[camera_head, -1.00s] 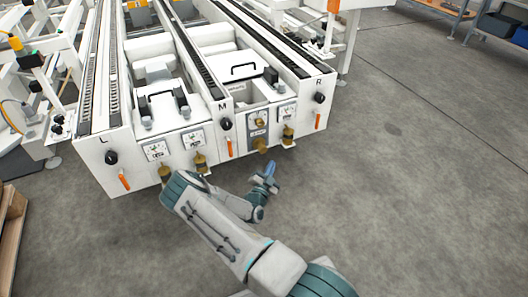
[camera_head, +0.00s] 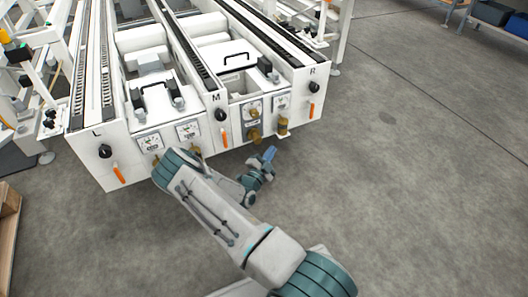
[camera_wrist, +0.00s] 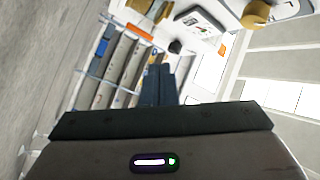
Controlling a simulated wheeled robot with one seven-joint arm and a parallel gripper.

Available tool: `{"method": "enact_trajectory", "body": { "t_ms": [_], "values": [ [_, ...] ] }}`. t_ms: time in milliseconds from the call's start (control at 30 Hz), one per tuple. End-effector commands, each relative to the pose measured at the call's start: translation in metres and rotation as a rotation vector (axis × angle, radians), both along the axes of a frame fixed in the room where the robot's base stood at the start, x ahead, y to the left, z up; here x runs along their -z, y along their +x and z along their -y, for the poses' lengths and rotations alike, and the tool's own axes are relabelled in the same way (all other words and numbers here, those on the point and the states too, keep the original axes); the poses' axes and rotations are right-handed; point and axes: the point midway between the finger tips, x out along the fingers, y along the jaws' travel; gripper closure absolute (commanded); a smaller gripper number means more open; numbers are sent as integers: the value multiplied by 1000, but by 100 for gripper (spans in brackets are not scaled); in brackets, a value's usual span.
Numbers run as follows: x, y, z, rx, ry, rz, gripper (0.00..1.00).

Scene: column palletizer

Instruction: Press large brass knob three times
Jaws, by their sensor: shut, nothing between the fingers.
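The large brass knob (camera_head: 254,135) sticks out of the machine's front, low under a grey gauge panel, between the M and R marks. Smaller brass knobs stand beside it, one to the right (camera_head: 282,128) and others to the left, partly covered by my arm. My gripper (camera_head: 269,154) is shut and empty, in front of and slightly below the large knob in the picture, apparently apart from it. In the wrist view my shut dark fingers (camera_wrist: 158,85) point toward the machine. A brass knob (camera_wrist: 256,14) shows at the top right there; I cannot tell which one.
The white machine (camera_head: 135,170) has black knobs and orange levers (camera_head: 223,139) on its front, close to my arm. Open concrete floor lies to the right and in front. A wooden pallet edge (camera_head: 10,225) shows at the far left.

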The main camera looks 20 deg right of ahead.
Motion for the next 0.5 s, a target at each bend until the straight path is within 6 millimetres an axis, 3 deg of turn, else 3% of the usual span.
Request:
{"method": "enact_trajectory", "body": {
  "t_ms": [33,200,500],
  "values": [
    [-17,-5,6,57,66,84,100],
    [-66,-38,20,274,319,437,100],
    [-128,-109,17,652,669,1097,100]
  ]
}}
